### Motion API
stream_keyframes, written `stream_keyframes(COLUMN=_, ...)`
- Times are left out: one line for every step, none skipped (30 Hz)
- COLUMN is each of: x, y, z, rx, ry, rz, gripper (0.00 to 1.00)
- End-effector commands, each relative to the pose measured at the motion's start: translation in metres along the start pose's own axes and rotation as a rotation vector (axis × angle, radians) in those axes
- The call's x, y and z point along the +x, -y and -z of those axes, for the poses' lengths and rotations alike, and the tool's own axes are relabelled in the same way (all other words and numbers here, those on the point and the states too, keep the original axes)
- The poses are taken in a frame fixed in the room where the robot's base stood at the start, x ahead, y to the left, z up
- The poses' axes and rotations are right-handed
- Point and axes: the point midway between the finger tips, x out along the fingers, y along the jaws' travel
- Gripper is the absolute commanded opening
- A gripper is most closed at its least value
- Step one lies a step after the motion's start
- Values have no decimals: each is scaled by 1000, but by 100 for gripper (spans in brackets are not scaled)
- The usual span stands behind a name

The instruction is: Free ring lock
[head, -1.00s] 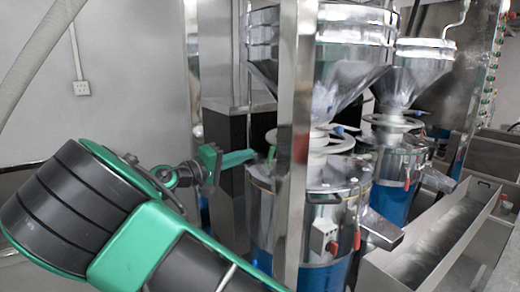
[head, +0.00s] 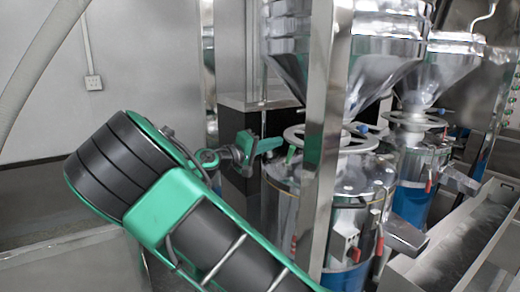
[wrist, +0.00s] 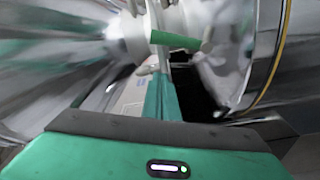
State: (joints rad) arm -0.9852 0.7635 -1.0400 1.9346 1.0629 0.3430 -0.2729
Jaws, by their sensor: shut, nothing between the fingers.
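The nearer grinder (head: 278,205) is a shiny metal drum under a steel hopper. A pale handwheel ring (head: 365,139) surrounds its neck, partly hidden by the steel post. My gripper (head: 280,143) is shut and empty at the drum's upper left, close to the ring's left side. In the wrist view, my narrow green fingers (wrist: 160,92) point up the picture. A short green rod (wrist: 177,40) with a pale end lies across in front of them, beside a whitish rounded part. I cannot tell whether the fingers touch it. Which part is the ring lock is unclear.
A steel post (head: 322,145) stands in front of the nearer grinder. A second grinder (head: 418,175) stands behind on the right. A metal trough (head: 455,250) runs along the lower right. A dark box (head: 238,130) is behind my gripper.

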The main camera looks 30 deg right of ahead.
Motion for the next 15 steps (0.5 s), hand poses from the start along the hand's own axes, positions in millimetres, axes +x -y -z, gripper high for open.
stream_keyframes(x=8, y=-1, z=-1, rx=0, ry=3, rz=-2, gripper=0)
stream_keyframes(x=13, y=-1, z=-1, rx=0, ry=4, rz=-2, gripper=0)
stream_keyframes(x=11, y=0, z=-5, rx=-2, ry=1, rz=0, gripper=0)
stream_keyframes(x=8, y=0, z=-9, rx=-2, ry=1, rz=1, gripper=0)
stream_keyframes(x=7, y=0, z=-13, rx=-2, ry=0, rz=0, gripper=0)
stream_keyframes(x=6, y=0, z=-18, rx=-1, ry=0, rz=0, gripper=0)
stream_keyframes(x=5, y=0, z=-21, rx=-2, ry=1, rz=0, gripper=0)
stream_keyframes(x=4, y=0, z=-24, rx=-2, ry=1, rz=-1, gripper=0)
stream_keyframes(x=2, y=-1, z=-27, rx=-1, ry=0, rz=0, gripper=0)
stream_keyframes(x=1, y=-1, z=-30, rx=-1, ry=0, rz=0, gripper=0)
stream_keyframes(x=1, y=-1, z=-32, rx=0, ry=1, rz=-1, gripper=0)
stream_keyframes(x=0, y=-1, z=-34, rx=0, ry=1, rz=-1, gripper=0)
stream_keyframes(x=0, y=-1, z=-35, rx=0, ry=1, rz=-1, gripper=0)
stream_keyframes(x=-1, y=-1, z=-36, rx=0, ry=1, rz=-1, gripper=0)
stream_keyframes(x=-1, y=-1, z=-38, rx=0, ry=1, rz=-1, gripper=0)
